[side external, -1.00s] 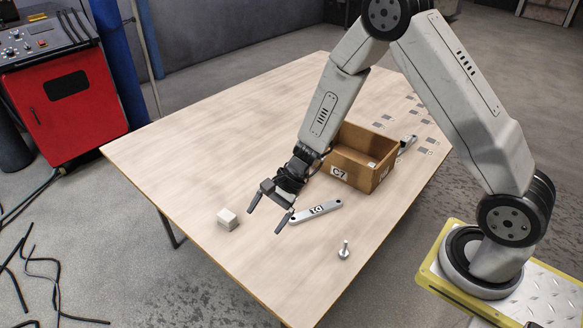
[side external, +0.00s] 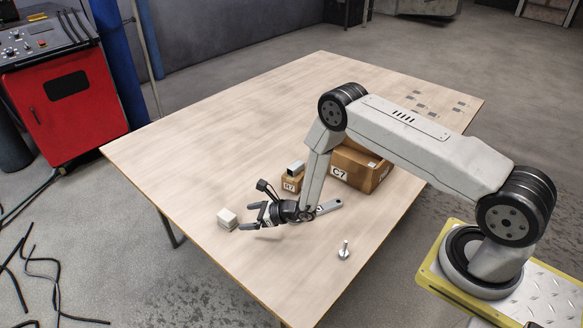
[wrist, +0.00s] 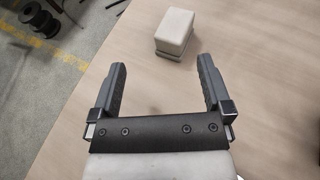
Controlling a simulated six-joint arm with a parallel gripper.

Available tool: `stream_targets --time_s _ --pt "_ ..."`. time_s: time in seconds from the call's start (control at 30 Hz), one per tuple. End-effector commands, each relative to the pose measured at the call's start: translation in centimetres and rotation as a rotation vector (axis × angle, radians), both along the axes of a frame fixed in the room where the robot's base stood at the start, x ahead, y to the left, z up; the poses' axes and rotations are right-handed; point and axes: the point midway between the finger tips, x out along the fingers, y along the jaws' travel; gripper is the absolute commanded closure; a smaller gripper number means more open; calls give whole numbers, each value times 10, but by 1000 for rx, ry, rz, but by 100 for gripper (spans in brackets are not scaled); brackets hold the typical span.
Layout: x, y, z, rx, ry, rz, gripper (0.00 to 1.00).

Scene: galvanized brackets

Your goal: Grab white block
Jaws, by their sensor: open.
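The white block (side external: 227,216) stands on the wooden table near its left edge in the side view. In the wrist view the white block (wrist: 174,31) stands ahead of the fingertips, towards the right finger, on a thin greyish base or lower layer. My gripper (side external: 254,216) is low over the table, just to the right of the block, with its fingers pointing towards it. In the wrist view my gripper (wrist: 161,66) is open, with nothing between its fingers. The block is apart from both fingers there.
A cardboard box marked C7 (side external: 345,177) and a smaller box (side external: 291,184) with a grey item in it stand behind my arm. A metal bracket (side external: 328,205) is partly hidden by my arm. A bolt (side external: 344,250) stands at the front. The table's left part is clear.

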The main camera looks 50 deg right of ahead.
Motion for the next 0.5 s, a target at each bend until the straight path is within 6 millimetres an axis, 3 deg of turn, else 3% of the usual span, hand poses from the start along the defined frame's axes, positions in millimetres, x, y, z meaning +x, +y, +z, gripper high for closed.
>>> stream_targets --time_s 0.2,0.5 --pt "2 -9 -10 23 -6 -67 0" --pt "8 -6 -12 23 -6 -66 0"
